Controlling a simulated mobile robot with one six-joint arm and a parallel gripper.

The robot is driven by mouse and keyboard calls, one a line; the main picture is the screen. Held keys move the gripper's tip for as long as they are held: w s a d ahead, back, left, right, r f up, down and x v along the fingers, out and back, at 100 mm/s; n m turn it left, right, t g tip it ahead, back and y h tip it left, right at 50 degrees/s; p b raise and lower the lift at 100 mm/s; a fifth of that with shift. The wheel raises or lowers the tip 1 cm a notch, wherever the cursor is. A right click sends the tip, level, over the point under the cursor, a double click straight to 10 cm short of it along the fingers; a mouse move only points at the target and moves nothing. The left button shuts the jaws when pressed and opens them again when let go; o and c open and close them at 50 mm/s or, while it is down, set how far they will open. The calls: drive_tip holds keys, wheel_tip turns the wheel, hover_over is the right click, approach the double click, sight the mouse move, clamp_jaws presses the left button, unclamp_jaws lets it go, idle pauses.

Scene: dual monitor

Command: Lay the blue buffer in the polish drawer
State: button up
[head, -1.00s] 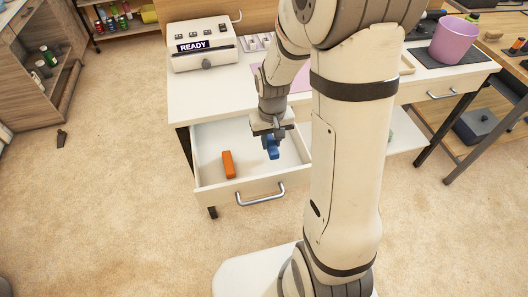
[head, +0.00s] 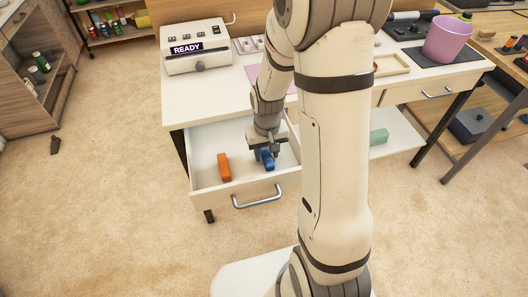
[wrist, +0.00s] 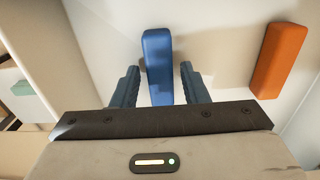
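The open white drawer (head: 205,146) under the desk holds a blue buffer (head: 267,160) and an orange block (head: 224,167). The blue buffer lies on the drawer floor at the right. In the wrist view, the blue buffer (wrist: 158,60) sits between the two fingers of my gripper (wrist: 159,72), with a narrow gap on each side. My gripper is open and low inside the drawer; it also shows in the head view (head: 264,150). The orange block (wrist: 279,60) lies apart, to the right in the wrist view. The buffer's near end is partly hidden by my gripper.
The drawer front has a metal handle (head: 257,197). The desk top (head: 200,100) above holds a device reading READY (head: 196,48). A green block (head: 378,137) rests on a lower shelf at the right. A pink bucket (head: 447,39) stands on the desk farther right.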

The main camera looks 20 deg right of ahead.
sight(267, 155)
drive_tip(key=shift+o, duration=0.5)
drive_tip(key=shift+r, duration=0.5)
wheel_tip(267, 155, up, 11)
drive_tip(key=p, duration=0.3)
drive_tip(key=s+r+t, duration=0.1)
drive_tip(key=s+r, duration=0.8)
drive_tip(key=s, duration=0.4)
drive_tip(key=shift+s+a+t, duration=0.4)
